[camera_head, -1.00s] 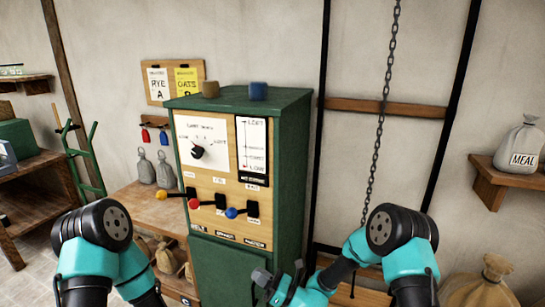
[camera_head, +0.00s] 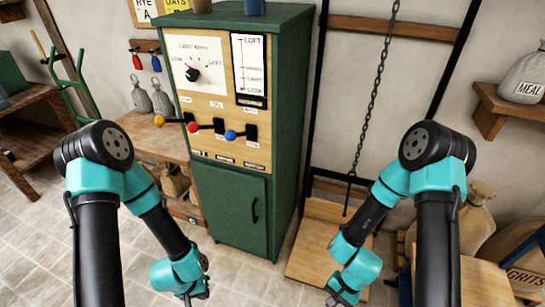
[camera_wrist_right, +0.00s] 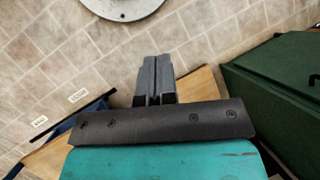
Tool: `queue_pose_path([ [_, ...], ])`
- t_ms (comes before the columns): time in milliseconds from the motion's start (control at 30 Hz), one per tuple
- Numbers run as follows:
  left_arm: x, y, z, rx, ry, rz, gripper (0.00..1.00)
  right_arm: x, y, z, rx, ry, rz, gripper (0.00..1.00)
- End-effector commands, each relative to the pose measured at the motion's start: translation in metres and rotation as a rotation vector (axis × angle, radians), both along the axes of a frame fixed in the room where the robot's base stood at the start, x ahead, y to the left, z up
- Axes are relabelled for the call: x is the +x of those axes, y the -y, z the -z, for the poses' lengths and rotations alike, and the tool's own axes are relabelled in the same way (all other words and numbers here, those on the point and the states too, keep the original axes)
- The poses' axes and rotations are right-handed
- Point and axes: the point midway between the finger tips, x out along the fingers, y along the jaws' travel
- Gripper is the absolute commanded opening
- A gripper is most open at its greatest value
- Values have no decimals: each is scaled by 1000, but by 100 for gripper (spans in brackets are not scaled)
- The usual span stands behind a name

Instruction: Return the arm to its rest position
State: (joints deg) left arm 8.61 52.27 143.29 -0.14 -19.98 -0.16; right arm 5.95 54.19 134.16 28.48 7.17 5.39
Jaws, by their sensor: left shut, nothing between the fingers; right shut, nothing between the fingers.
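In the head view both my arms hang down in front of me with their forearms pointing toward the floor. My left gripper (camera_head: 190,296) is at the bottom edge, partly cut off, in front of the green cabinet (camera_head: 229,215). My right gripper shows in the right wrist view (camera_wrist_right: 155,78) with its two grey fingers pressed together and nothing between them, above the tiled floor. In the head view the right wrist is low, in front of the wooden platform, and its fingers are barely visible there.
The cabinet carries a yellow-knobbed lever (camera_head: 160,120), a red one (camera_head: 194,126) and a blue one (camera_head: 231,135). A chain (camera_head: 373,100) hangs over the wooden platform (camera_head: 312,250). A workbench (camera_head: 160,135) stands left, sacks (camera_head: 478,215) right. Tiled floor lies open at lower left.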

Motion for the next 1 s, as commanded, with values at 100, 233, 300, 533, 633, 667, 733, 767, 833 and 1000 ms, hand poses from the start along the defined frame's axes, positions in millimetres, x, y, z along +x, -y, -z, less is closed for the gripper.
queue_pose_path([
  [100,0,0,0,0,0,0,0,5,23,7,-41,164,-151,0],
  [233,0,0,0,0,0,0,0,16,36,9,-55,343,-292,0],
  [300,0,0,0,0,0,0,0,22,38,8,-53,417,-347,0],
  [533,0,0,0,0,0,0,0,29,39,6,-46,510,-407,0],
  [633,0,0,0,0,0,0,0,30,38,6,-47,509,-405,0],
  [667,0,0,0,0,0,0,0,30,38,6,-46,509,-406,0],
  [733,0,0,0,0,0,0,0,30,38,6,-47,508,-405,0],
  [767,0,0,0,0,0,0,0,30,38,6,-47,508,-405,0],
  [833,0,0,0,0,0,0,0,30,38,6,-47,508,-405,0],
  [1000,0,0,0,0,0,0,0,30,38,6,-47,508,-405,0],
])
